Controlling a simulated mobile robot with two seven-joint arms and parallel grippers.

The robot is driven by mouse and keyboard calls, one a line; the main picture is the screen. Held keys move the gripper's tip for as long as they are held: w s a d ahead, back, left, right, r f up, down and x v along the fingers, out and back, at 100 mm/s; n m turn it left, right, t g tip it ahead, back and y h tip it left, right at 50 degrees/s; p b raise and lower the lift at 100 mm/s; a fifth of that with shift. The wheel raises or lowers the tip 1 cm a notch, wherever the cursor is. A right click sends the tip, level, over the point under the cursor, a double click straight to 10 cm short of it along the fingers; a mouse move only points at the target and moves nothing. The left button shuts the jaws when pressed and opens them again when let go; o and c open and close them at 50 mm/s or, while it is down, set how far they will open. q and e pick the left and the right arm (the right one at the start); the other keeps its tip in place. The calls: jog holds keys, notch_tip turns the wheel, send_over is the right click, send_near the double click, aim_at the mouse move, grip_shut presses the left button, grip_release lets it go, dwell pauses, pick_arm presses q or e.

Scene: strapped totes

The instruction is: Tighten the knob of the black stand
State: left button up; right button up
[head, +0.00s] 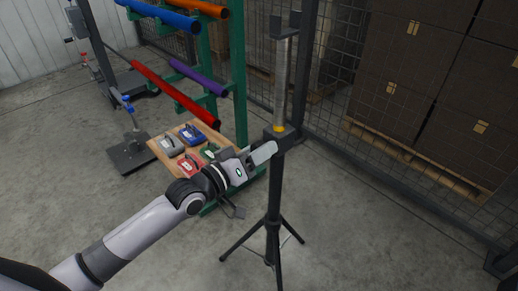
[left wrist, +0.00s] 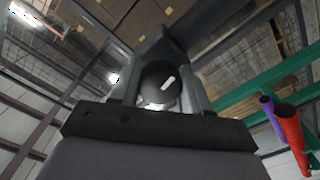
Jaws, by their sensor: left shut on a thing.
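The black stand (head: 274,200) stands upright on a tripod base in the middle of the head view, with a grey inner tube (head: 282,85) and a forked top. My left gripper (head: 265,152) is at the stand's collar, just below the yellow mark. In the left wrist view, the round black knob (left wrist: 160,84) with a white line sits between the fingers of my left gripper (left wrist: 158,95). The gripper is shut on the knob. In the head view the knob is hidden by the gripper. My right gripper is in neither view.
A green rack (head: 240,70) with coloured tubes stands behind on the left. A wooden board (head: 160,150) with several small coloured devices is beside my left forearm. A wire mesh fence (head: 400,165) and stacked dark boxes (head: 400,60) are on the right. Floor at the front right is clear.

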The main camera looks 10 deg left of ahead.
pick_arm(q)
jog(key=shift+s+d+f+m, duration=0.1)
jog(key=shift+f+m, duration=0.1)
jog(key=shift+m, duration=0.2)
jog(key=o, duration=1)
jog(key=shift+o, duration=0.2)
jog(key=shift+r, duration=0.1)
jog(key=v, duration=0.7)
jog(key=shift+p, duration=0.3)
